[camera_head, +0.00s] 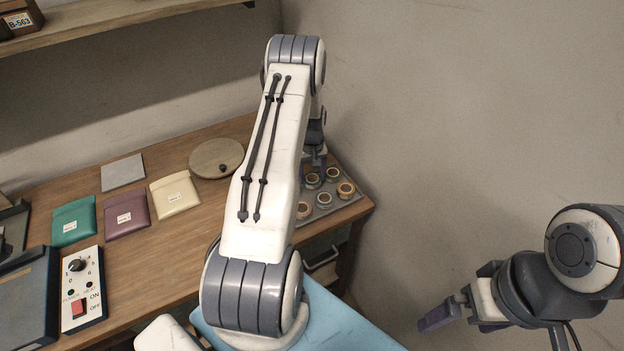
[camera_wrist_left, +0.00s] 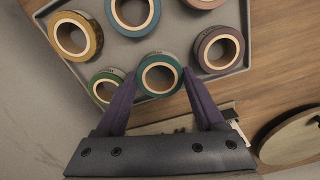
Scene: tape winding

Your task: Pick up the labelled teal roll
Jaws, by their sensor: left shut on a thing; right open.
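My left gripper (camera_head: 315,157) reaches down to the tray at the table's right end, partly hidden by my own arm in the head view. In the left wrist view its two purple fingers (camera_wrist_left: 158,82) are shut on the sides of a teal roll (camera_wrist_left: 160,59) with a pale core. The roll is at the tray's edge; whether it is lifted I cannot tell. No readable label shows on it. My right gripper (camera_head: 452,318) is open and empty at the lower right, away from the table.
The grey tray (camera_head: 350,208) holds several other rolls, including an ochre one (camera_wrist_left: 92,36) and a brownish one (camera_wrist_left: 239,50) close to the held roll. A round wooden disc (camera_head: 210,155), coloured pouches (camera_head: 125,213) and a switch box (camera_head: 95,285) lie further left.

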